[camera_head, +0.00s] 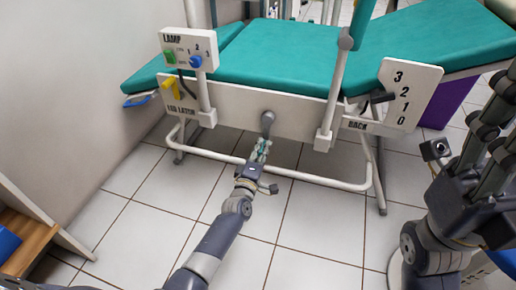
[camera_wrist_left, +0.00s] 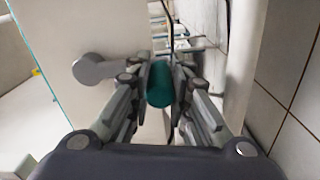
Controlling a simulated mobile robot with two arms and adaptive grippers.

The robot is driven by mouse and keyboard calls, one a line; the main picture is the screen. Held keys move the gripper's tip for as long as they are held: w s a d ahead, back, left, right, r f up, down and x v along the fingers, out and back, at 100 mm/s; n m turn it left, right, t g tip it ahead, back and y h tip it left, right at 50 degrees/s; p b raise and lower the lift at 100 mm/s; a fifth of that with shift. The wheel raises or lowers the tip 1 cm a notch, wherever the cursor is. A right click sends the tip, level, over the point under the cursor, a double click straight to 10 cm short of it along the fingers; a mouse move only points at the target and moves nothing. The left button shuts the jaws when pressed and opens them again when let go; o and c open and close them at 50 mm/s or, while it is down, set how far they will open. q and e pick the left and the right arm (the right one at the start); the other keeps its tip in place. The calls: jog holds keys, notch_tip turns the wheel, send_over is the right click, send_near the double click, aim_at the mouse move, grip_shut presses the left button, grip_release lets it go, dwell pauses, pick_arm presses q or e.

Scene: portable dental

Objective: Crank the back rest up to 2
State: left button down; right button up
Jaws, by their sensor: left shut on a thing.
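The grey crank (camera_head: 267,118) sits on the white side panel of the chair, and its arm (camera_wrist_left: 98,69) shows at the left in the left wrist view. Its green handle (camera_wrist_left: 159,84) lies between the fingers of my left gripper (camera_head: 261,151), which is shut on it. The white BACK scale (camera_head: 424,92) shows 3, 2, 1, 0 from top to bottom. Its dark pointer (camera_head: 380,97) ends around the 2 and 1 marks; I cannot tell exactly where. The green back rest (camera_head: 430,40) slopes up to the right. My right gripper (camera_head: 488,125) is at the right edge, away from the crank, its fingertips unclear.
A white frame tube (camera_head: 315,180) runs low in front of the chair. The tiled floor in front is mostly clear.

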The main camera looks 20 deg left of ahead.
pick_arm(q)
jog(key=shift+d+f, duration=0.1)
jog(key=shift+d, duration=0.15)
dwell(0.3)
jog(key=c, duration=1.4)
grip_release()
jog(key=shift+c, duration=0.2)
jog(key=shift+s, duration=0.15)
jog(key=s, duration=1.1)
jog(key=shift+s+a, duration=0.25)
jog(key=shift+s, duration=0.15)
